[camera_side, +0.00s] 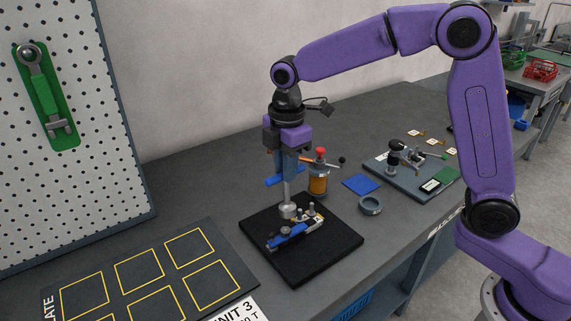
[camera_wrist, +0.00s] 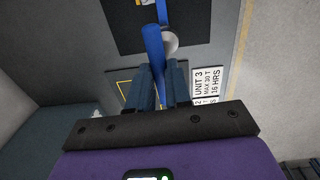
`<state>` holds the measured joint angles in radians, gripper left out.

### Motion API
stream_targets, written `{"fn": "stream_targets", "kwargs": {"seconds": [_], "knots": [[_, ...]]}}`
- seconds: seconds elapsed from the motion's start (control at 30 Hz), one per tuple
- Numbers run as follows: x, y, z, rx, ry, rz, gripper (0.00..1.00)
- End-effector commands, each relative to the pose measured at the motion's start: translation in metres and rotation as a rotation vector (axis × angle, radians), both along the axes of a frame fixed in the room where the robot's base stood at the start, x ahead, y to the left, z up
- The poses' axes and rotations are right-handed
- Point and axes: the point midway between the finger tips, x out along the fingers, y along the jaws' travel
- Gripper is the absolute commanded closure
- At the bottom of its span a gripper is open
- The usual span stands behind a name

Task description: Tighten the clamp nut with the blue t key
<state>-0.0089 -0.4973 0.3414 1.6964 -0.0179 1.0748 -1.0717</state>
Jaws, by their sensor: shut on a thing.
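My gripper (camera_side: 288,152) is over the black mat (camera_side: 340,240) and points down. It is shut on the blue T key (camera_side: 273,182), whose blue crossbar sticks out to the left below the fingers. The key's silver shaft runs down to a wide round metal end (camera_side: 287,210). That end is at the rear of a small clamp fixture with a blue part (camera_side: 287,236) on the mat. I cannot tell whether it touches the fixture. The clamp nut is not distinguishable. In the wrist view the blue key (camera_wrist: 153,45) rises between my fingers (camera_wrist: 152,75).
A grey ring (camera_side: 370,205) and a blue pad (camera_side: 361,184) lie to the right. A grey board (camera_side: 400,185) with parts is farther right. A dark plate with yellow squares (camera_side: 139,270) lies at front left.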

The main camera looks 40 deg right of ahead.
Motion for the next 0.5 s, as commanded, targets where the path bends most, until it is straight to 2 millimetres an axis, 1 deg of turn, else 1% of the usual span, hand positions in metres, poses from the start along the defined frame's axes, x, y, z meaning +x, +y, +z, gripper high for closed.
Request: {"fn": "stream_targets", "kwargs": {"seconds": [0.1, 0.5], "knots": [[-0.0001, -0.0006, -0.0009, 0.002, -0.013, 0.194, 1.00], [-0.0009, -0.0008, -0.0051, 0.021, -0.048, 0.830, 1.00]]}}
